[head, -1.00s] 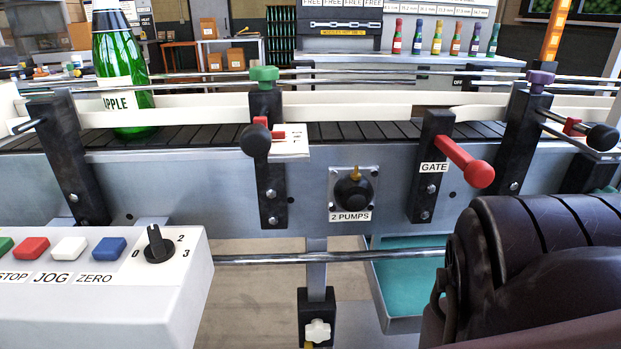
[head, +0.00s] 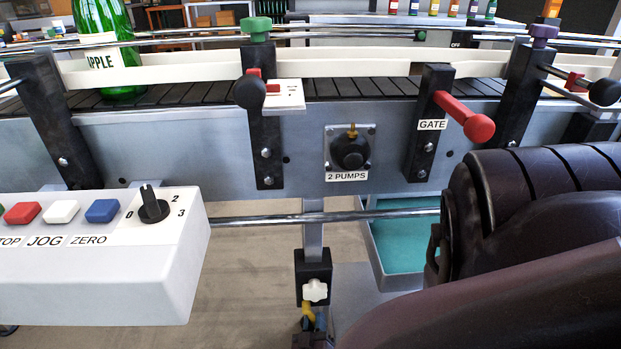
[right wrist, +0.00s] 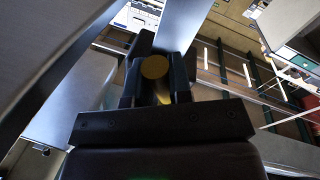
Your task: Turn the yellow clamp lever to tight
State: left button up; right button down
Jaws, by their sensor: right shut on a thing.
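The yellow clamp lever (head: 307,313) shows small at the bottom middle of the head view, below a white knob (head: 315,290) on a black clamp block (head: 299,270). The dark tips of my right gripper (head: 312,338) are at its lower end. In the right wrist view the round yellow end of the lever (right wrist: 154,67) sits between the two fingers of my right gripper (right wrist: 156,85), which is shut on it. The fingers hide much of the lever, and its exact angle is hard to tell. My left gripper is not in view.
The conveyor (head: 220,150) with a green bottle (head: 108,62) runs above. A white control box (head: 90,270) stands at left. The red gate handle (head: 470,122), a steel rod (head: 270,219) and a teal tray (head: 405,250) are near my right arm.

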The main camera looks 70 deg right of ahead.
jog(key=shift+s+d+r+n+t, duration=0.15)
jog(key=shift+s+r+n, duration=0.1)
jog(key=shift+n, duration=0.5)
jog(key=shift+s+d+r+n+t, duration=0.15)
jog(key=shift+r+n, duration=0.05)
jog(key=shift+n, duration=0.55)
jog(key=c, duration=1)
grip_release()
jog(key=shift+c, duration=0.2)
jog(key=shift+s+a+f, duration=0.1)
